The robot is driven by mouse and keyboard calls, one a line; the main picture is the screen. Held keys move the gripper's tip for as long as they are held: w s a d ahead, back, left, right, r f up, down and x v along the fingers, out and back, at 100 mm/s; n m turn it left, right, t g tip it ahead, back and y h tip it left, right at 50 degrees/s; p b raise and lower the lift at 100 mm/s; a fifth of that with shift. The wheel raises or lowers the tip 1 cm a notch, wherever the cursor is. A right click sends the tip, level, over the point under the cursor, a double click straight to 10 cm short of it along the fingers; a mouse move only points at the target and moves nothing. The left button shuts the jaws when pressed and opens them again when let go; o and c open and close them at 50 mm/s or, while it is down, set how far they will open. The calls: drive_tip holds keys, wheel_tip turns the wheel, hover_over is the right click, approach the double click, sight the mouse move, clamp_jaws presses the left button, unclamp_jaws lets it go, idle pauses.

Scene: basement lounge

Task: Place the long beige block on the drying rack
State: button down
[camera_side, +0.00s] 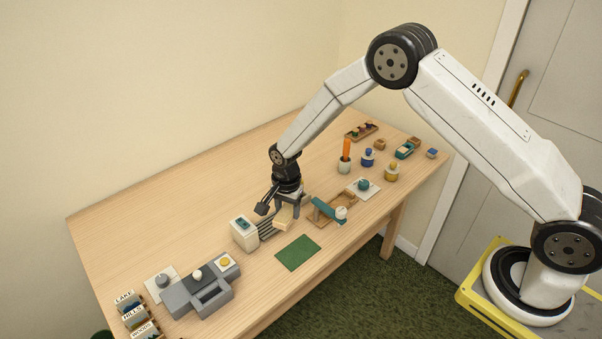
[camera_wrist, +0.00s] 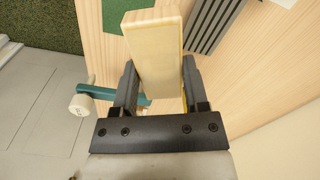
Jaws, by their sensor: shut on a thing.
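The long beige block (camera_side: 284,217) is held in my gripper (camera_side: 288,208), above the table. In the wrist view the block (camera_wrist: 153,48) stands out lengthwise between the two dark fingers of my gripper (camera_wrist: 157,82), and it hides part of what lies behind it. A grey slatted piece (camera_side: 267,228), which looks like the drying rack, lies just left of the block in the side view, beside a white box (camera_side: 243,232). The slats (camera_wrist: 214,24) also show at the upper right of the wrist view, apart from the block there.
A green mat (camera_side: 298,253) lies in front of the block. A wooden stand with a teal bar and white knob (camera_side: 341,212) is close on the right. A grey machine-like model (camera_side: 203,290) stands at front left. The table's back left is clear.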

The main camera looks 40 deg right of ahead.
drive_tip(key=shift+w+a+f, duration=0.1)
drive_tip(key=shift+w+f, duration=0.95)
drive_tip(key=shift+f, duration=0.2)
drive_tip(key=shift+w+a+f, duration=0.1)
drive_tip(key=shift+w+f, duration=0.9)
drive_tip(key=shift+f, duration=0.2)
drive_tip(key=shift+f, duration=0.15)
drive_tip(key=shift+w+f, duration=0.2)
drive_tip(key=shift+f, duration=1.4)
drive_tip(key=shift+f, duration=0.15)
drive_tip(key=shift+c, duration=0.5)
unclamp_jaws()
